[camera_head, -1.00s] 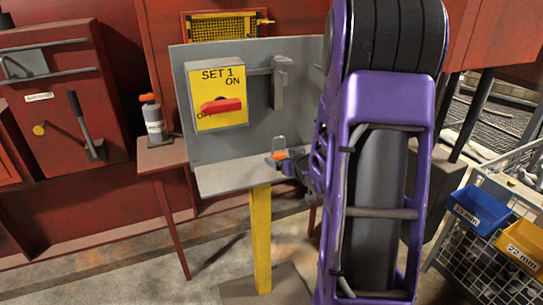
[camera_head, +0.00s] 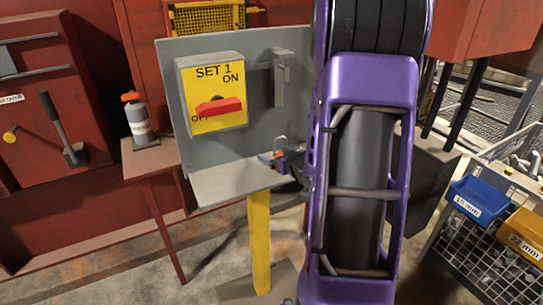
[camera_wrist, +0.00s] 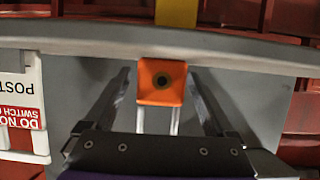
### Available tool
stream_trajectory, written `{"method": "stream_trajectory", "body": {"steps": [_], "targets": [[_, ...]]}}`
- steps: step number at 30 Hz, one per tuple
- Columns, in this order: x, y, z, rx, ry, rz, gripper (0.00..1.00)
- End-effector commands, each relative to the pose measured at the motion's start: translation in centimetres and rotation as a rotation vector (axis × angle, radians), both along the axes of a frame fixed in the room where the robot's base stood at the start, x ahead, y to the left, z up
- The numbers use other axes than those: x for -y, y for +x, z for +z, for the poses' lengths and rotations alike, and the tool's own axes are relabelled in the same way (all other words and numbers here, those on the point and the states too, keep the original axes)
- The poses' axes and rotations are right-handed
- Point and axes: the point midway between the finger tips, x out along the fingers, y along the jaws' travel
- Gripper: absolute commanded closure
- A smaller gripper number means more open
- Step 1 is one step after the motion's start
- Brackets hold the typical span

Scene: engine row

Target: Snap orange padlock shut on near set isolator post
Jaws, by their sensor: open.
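The orange padlock (camera_wrist: 161,82) is between the two fingers of my gripper (camera_wrist: 161,98) in the wrist view, with a gap on each side. Its dark keyhole faces the camera and its metal shackle runs down the picture. In the head view the padlock's shackle (camera_head: 280,142) points up at the right of the grey shelf (camera_head: 235,182), and my gripper (camera_head: 284,162) hides most of its body. My gripper is open. The SET 1 isolator box (camera_head: 212,92) has a red handle (camera_head: 218,107) and sits on a grey panel above a yellow post (camera_head: 260,240).
A grey bracket (camera_head: 279,78) stands right of the box. An orange-capped bottle (camera_head: 139,120) is on a small red table at left. A wire cart with a blue bin (camera_head: 477,198) and a yellow bin (camera_head: 525,236) is at right. A white-and-red tag (camera_wrist: 20,105) shows in the wrist view.

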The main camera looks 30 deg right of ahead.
Motion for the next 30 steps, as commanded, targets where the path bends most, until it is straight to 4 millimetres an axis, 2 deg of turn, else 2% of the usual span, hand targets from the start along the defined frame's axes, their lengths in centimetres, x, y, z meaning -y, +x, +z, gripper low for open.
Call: {"method": "stream_trajectory", "body": {"steps": [9, 24, 30], "targets": [[0.08, -0.22, -0.12, 0.000, 0.000, 0.000, 0.12], [0.07, -0.19, -0.11, 0.001, 0.000, 0.000, 1.00], [0.07, -0.17, -0.06, 0.002, -0.001, 0.000, 1.00]]}}
